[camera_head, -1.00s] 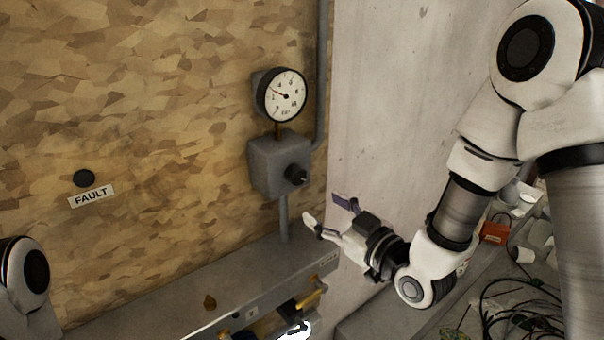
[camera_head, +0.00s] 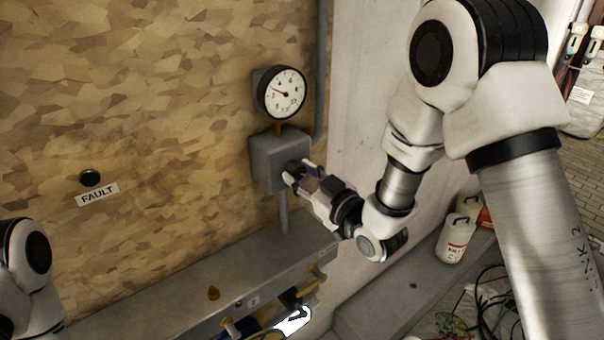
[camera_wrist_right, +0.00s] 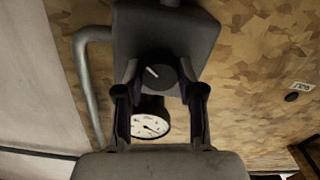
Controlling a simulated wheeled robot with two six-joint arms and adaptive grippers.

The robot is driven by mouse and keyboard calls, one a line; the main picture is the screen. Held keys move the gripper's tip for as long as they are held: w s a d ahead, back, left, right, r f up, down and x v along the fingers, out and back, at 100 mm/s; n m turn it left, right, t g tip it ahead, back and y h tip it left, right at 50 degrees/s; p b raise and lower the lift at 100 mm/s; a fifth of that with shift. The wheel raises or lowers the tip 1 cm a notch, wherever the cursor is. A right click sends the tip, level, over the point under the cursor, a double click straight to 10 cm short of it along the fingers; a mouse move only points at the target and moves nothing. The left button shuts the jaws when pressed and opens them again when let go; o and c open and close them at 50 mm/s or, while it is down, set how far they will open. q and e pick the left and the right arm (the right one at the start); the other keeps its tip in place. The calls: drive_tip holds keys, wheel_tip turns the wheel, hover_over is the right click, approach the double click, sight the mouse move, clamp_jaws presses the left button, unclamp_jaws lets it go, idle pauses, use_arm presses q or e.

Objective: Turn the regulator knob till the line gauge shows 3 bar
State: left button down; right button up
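The line gauge (camera_head: 283,93), round with a white dial, is mounted above the grey regulator box (camera_head: 268,160). Its needle points to the upper left; the numbers are too small to read surely. It also shows in the right wrist view (camera_wrist_right: 150,119). The black regulator knob (camera_wrist_right: 157,72) with a white mark is on the box front. My right gripper (camera_head: 303,178) is at the box front, hiding most of the knob in the head view. In the right wrist view its open fingers (camera_wrist_right: 160,82) stand either side of the knob, seemingly not touching it. My left gripper is out of view.
A vertical pipe (camera_head: 321,70) passes right of the gauge. A FAULT label (camera_head: 97,194) is on the wall at left. A white bottle (camera_head: 456,238) and cables are at lower right.

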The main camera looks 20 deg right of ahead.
drive_tip(key=shift+f+m+b, duration=0.15)
drive_tip(key=shift+m+b, duration=0.15)
drive_tip(key=shift+b, duration=0.2)
drive_tip(key=shift+c, duration=0.3)
drive_tip(key=shift+m+b, duration=0.3)
drive_tip(key=shift+b, duration=0.1)
drive_tip(key=shift+m, duration=0.3)
drive_tip(key=shift+r, duration=0.25)
drive_tip(key=o, duration=1.1)
drive_tip(key=shift+o, duration=0.2)
drive_tip(key=v, duration=0.7)
drive_tip(key=shift+s, duration=0.25)
